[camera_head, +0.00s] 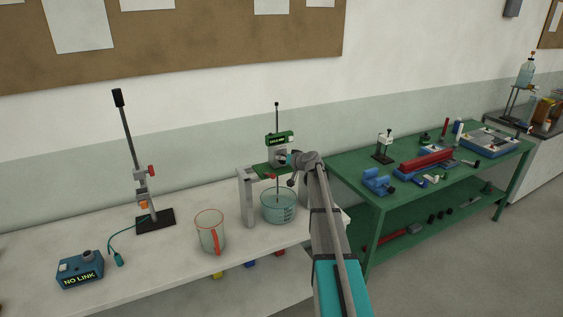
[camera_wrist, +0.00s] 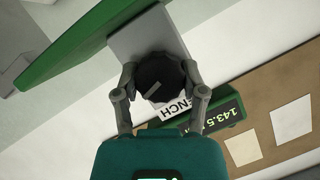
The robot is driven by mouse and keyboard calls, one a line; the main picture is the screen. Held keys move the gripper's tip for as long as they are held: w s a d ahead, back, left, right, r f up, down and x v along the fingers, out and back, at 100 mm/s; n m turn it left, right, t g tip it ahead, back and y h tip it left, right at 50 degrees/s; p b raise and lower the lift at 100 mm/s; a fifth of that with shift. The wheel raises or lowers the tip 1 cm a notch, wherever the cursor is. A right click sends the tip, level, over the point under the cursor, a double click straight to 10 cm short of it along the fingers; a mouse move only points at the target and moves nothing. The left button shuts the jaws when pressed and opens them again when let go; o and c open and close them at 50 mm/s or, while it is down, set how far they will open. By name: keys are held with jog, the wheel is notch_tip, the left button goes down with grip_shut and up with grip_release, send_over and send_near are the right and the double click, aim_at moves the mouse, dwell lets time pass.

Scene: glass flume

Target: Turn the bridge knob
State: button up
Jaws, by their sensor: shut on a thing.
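The bridge stands on the white bench, with a grey post (camera_head: 247,198) and a green crosspiece (camera_head: 262,170). A grey block with a green display (camera_head: 279,139) sits on top. In the wrist view the black round knob (camera_wrist: 158,82) has a light line on its face. My gripper (camera_wrist: 160,74) has one finger on each side of the knob and is shut on it. The display (camera_wrist: 218,116) there reads about 143.5. In the head view my gripper (camera_head: 290,160) reaches the block from the right and hides the knob.
A glass bowl (camera_head: 278,211) stands under the bridge, with a thin rod above it. A glass jug (camera_head: 209,235) with a red handle, a stand (camera_head: 156,221) and a blue "NO LINK" box (camera_head: 79,268) are to the left. A green table (camera_head: 365,187) with tools is right.

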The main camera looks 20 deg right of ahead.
jog(key=shift+m+y+b, duration=0.4)
jog(key=shift+m+y, duration=0.3)
jog(key=shift+m, duration=0.4)
jog(key=o, duration=1.1)
jog(key=shift+o, duration=0.2)
